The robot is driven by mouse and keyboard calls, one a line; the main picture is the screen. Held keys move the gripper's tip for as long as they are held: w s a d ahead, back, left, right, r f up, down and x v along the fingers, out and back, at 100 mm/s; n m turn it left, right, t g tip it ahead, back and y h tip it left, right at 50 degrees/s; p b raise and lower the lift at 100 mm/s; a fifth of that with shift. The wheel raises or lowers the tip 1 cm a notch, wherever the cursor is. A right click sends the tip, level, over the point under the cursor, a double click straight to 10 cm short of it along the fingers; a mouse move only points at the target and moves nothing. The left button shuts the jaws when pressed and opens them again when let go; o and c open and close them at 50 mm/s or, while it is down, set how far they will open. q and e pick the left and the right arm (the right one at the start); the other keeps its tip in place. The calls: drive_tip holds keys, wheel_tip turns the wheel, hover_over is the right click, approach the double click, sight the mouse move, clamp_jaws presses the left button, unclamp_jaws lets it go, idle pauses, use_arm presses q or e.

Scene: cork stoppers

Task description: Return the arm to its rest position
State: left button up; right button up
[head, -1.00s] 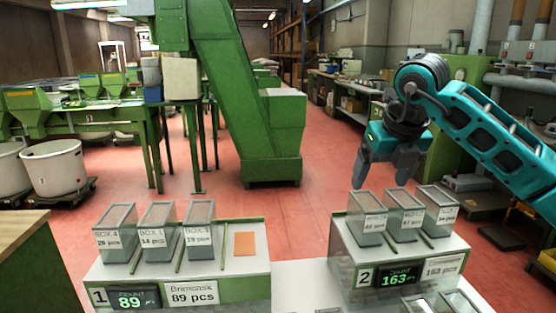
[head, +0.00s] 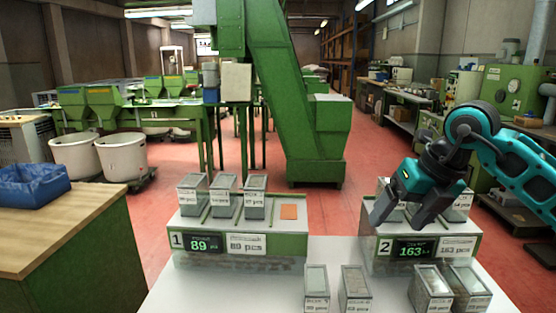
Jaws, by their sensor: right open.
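My right arm (head: 515,160) comes in from the right edge, teal with dark joints. My right gripper (head: 408,214) hangs open and empty in front of the station marked 2 (head: 418,247), its fingers pointing down and to the left. It hides part of the boxes on that station. Whether it touches anything is not clear. My left gripper is not in view.
Station 1 (head: 205,243), reading 89, bears several clear boxes and an orange patch (head: 289,212). Several more boxes stand on the white table (head: 230,290) in front. A wooden bench (head: 75,215) with a blue bin (head: 33,185) is at left.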

drive_tip(key=s+a+f+m+g+y+p, duration=0.15)
drive_tip(key=s+a+y, duration=0.25)
drive_tip(key=a+y, duration=0.45)
drive_tip(key=s+a+f+n+g+y, duration=0.15)
drive_tip(key=s+a+y, duration=0.35)
drive_tip(key=a, duration=0.6)
drive_tip(key=w+d+f+m+t+h+p, duration=0.1)
drive_tip(key=d+f+m+t+h, duration=0.55)
drive_tip(key=m, duration=0.65)
drive_tip(key=w+d+f+m+t+h, duration=0.1)
drive_tip(key=d+f+m+t, duration=0.3)
drive_tip(key=m+t, duration=0.75)
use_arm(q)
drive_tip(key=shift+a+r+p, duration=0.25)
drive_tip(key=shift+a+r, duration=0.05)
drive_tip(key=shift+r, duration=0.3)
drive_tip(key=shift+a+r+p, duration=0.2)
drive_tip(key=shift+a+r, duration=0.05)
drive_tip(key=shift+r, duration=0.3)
use_arm(e)
drive_tip(key=s+d+f+m+g+h, duration=0.2)
drive_tip(key=s+f+m+g+h, duration=0.1)
drive_tip(key=s+f, duration=0.4)
drive_tip(key=s+d+f+m+g+h, duration=0.3)
drive_tip(key=s+f+m, duration=0.4)
drive_tip(key=f, duration=0.5)
drive_tip(key=shift+s+g+h, duration=0.2)
drive_tip(key=shift+g+h, duration=0.2)
drive_tip(key=shift+g, duration=0.5)
